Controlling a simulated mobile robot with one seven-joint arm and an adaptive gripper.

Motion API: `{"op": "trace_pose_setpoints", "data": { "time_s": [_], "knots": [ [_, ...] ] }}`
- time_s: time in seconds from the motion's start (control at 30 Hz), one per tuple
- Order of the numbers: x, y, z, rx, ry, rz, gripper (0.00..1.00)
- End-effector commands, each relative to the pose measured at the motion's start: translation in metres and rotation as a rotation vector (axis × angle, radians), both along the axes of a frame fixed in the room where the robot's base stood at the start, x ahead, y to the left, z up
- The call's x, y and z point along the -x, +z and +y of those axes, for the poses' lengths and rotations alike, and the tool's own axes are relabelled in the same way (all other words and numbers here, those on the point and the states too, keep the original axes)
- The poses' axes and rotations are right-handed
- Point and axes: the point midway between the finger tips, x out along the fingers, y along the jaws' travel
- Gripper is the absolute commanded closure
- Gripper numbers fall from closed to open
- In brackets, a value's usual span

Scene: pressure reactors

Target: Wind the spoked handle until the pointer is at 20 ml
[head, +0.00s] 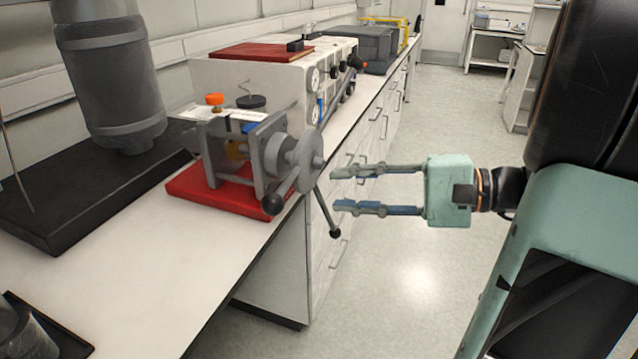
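The spoked handle (309,160) is a grey hub with thin spokes ending in dark knobs. One spoke points down and right past the bench edge to a knob (335,233); another knob (272,204) is at lower left, and one points up and right. It sits on the front of a grey metal pump frame (226,160) on a red base (222,199). The pointer and its scale cannot be made out. My gripper (334,189) is open and empty, fingers pointing left, just right of the handle, with the lower spoke close by the fingertips. Contact cannot be told.
A white bench (150,262) runs along the left. A white instrument box (255,88) with gauges stands behind the pump. A large grey cylinder (112,80) stands on a black base (60,222) at left. The aisle floor (420,270) is clear.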

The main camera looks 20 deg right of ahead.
Motion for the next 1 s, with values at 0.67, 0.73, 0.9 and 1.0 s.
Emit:
{"op": "trace_pose_setpoints", "data": {
  "time_s": [0.67, 0.73, 0.9, 1.0],
  "knots": [
    [0.007, 0.009, 0.036, 0.180, 0.179, 0.199, 0.71],
    [0.009, 0.010, 0.048, 0.284, 0.240, 0.281, 0.71],
    [0.007, 0.016, 0.059, 0.537, 0.312, 0.406, 0.71],
    [0.000, 0.027, 0.061, 0.680, 0.322, 0.436, 0.71]
  ]
}}
